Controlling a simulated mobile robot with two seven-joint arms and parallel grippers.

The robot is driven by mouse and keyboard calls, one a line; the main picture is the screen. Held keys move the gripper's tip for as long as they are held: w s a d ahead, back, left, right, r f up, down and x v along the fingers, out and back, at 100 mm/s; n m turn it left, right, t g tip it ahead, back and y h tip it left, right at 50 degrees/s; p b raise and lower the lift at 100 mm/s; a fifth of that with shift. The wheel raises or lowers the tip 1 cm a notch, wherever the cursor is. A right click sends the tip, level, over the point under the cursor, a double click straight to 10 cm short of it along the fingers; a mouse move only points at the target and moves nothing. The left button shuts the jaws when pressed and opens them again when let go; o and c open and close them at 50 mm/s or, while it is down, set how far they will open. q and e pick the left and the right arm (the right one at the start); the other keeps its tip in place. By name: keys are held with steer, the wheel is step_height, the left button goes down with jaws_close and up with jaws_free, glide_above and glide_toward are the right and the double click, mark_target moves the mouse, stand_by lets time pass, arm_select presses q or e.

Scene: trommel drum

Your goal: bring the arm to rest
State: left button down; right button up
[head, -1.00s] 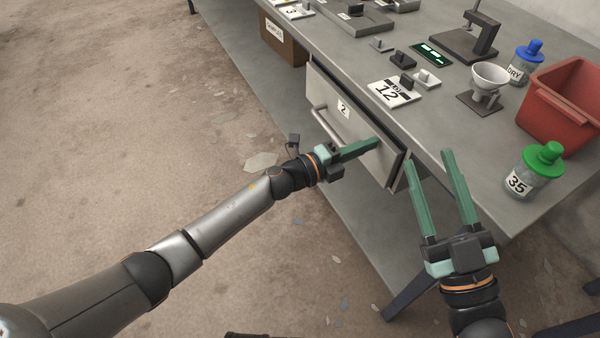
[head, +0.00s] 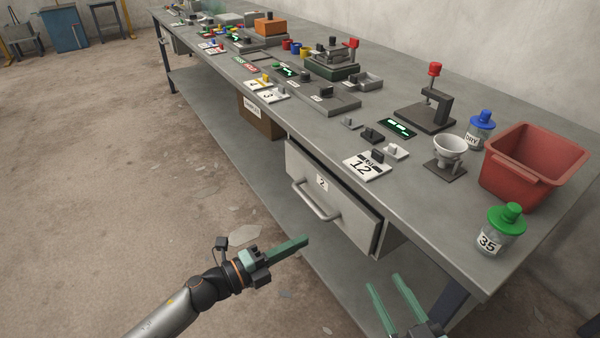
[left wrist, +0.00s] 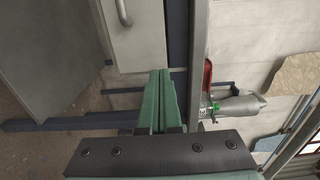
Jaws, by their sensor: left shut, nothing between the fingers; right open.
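My left gripper (head: 290,246) is shut and empty, held in the air in front of the workbench, below and left of the drawer marked 2 (head: 330,198). Its green fingers (left wrist: 160,100) lie together in the left wrist view. My right gripper (head: 385,294) is open and empty at the bottom of the head view, near the bench's front right corner. The drawer's front stands a little out from the bench, and neither gripper touches its handle (head: 316,207).
A brown box (head: 260,115) is under the bench.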

arm_select(q)
steer(key=s+a+r+n+t+y+p, duration=0.1)
steer(key=s+a+r+n+t+y, duration=0.15)
steer(key=s+a+n+y, duration=0.7)
steer(key=s+a+r+n+t+y, duration=0.15)
steer(key=s+a+n+t, duration=0.25)
steer(key=n, duration=1.2)
steer(key=s+a+n+g+y+p, duration=0.1)
steer(key=s+g+p, duration=0.6)
steer(key=p, duration=1.4)
steer(key=shift+s+a+f+n+y, duration=0.2)
steer(key=shift+s+f+n+y, duration=0.15)
steer(key=shift+s, duration=0.45)
arm_select(e)
steer(key=s+d+m+g+h, duration=0.2)
steer(key=s+g, duration=0.5)
steer(key=s, duration=0.2)
steer(key=shift+f+m, duration=0.25)
steer(key=shift+m, duration=0.05)
steer(key=shift+d, duration=0.1)
